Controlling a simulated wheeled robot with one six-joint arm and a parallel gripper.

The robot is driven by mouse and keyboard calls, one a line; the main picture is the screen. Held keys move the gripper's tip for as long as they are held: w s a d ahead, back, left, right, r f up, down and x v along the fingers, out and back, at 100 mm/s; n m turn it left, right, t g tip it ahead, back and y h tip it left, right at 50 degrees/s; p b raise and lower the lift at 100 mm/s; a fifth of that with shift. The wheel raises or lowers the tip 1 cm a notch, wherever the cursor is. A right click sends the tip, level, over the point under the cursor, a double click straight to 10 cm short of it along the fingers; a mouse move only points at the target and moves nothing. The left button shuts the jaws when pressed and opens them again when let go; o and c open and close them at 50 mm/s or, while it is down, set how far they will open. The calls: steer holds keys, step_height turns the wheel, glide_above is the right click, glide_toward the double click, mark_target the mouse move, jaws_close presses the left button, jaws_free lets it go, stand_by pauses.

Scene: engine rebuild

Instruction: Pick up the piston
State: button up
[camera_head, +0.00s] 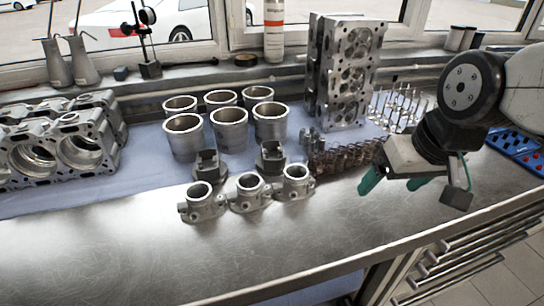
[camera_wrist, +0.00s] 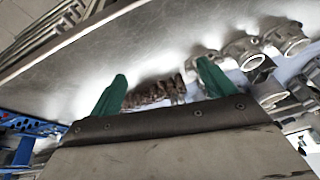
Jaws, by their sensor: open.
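Two dark grey, blocky parts that look like pistons stand on the blue mat between the cylinder sleeves and the small metal housings: the left piston (camera_head: 207,166) and the right piston (camera_head: 270,158). My gripper (camera_head: 395,184) is open and empty, to the right of both and apart from them, above the bench. Its green fingers also show in the wrist view (camera_wrist: 162,75), spread apart with nothing held. I cannot clearly pick out a piston in the wrist view.
Several sleeves (camera_head: 229,130) stand behind the pistons and three housings (camera_head: 248,193) in front. Brown coiled parts (camera_head: 343,158) lie between gripper and pistons. A tall cylinder head (camera_head: 345,75) and upright valves (camera_head: 400,106) stand behind. The bench front (camera_head: 200,255) is clear.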

steer(key=w+a+f+n+t+y, duration=0.15)
steer(key=w+a+f+t, duration=0.25)
steer(key=w+a, duration=0.8)
steer(key=t, duration=0.4)
glide_toward(274, 150)
steer(key=w+a, duration=0.1)
steer(key=w+a+f, duration=0.1)
steer(key=w, duration=0.1)
steer(key=shift+a+y, duration=0.1)
steer(key=shift+y, duration=0.15)
steer(key=shift+c, duration=0.3)
steer(key=c, duration=1.3)
